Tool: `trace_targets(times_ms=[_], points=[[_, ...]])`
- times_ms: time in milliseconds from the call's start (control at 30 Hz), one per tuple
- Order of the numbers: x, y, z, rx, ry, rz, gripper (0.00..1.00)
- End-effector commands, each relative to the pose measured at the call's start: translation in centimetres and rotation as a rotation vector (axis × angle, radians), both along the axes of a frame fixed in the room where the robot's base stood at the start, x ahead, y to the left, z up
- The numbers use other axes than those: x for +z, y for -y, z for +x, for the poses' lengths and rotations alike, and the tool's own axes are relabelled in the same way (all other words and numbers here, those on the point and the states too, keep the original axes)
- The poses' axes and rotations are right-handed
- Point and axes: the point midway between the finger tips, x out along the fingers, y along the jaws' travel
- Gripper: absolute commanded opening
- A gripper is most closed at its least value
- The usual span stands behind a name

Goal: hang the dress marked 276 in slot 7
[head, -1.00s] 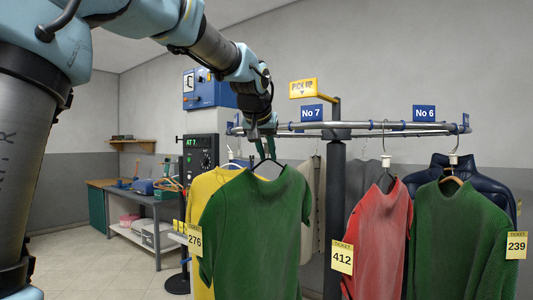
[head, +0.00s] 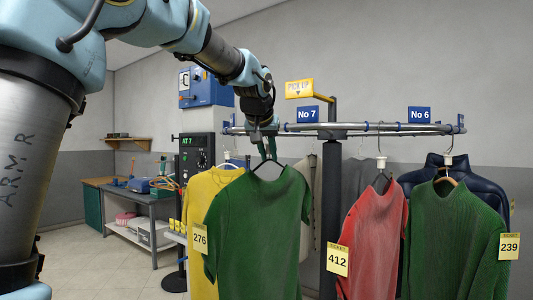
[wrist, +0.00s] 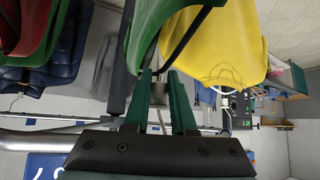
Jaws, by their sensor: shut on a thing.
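The green dress (head: 258,235) with yellow ticket 276 (head: 200,239) hangs upright from a dark hanger (head: 268,163). My gripper (head: 267,150) is shut on the top of this hanger. The hanger's hook is mostly hidden by the fingers. The No 7 sign (head: 308,114) stands above the rail (head: 390,127), just right of my gripper. In the head view my gripper overlaps the rail's left part; I cannot tell whether the hook touches it. In the wrist view my gripper (wrist: 165,75) has the dark hanger at its fingertips, with the green dress (wrist: 150,30) beyond.
A yellow garment (head: 200,190) hangs behind the green dress. A red garment marked 412 (head: 370,240), a green one marked 239 (head: 450,230) and a navy jacket (head: 487,190) hang to the right under No 6 (head: 420,114). A control post (head: 195,155) reads "AT 7".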

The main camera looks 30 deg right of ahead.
Motion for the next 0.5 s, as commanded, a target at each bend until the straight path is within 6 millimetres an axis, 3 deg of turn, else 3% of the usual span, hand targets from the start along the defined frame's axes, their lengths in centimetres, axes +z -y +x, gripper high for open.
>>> trace_targets(times_ms=[500], points=[[0.1, 1.8, 0.9, -0.001, 0.001, -0.001, 0.0]])
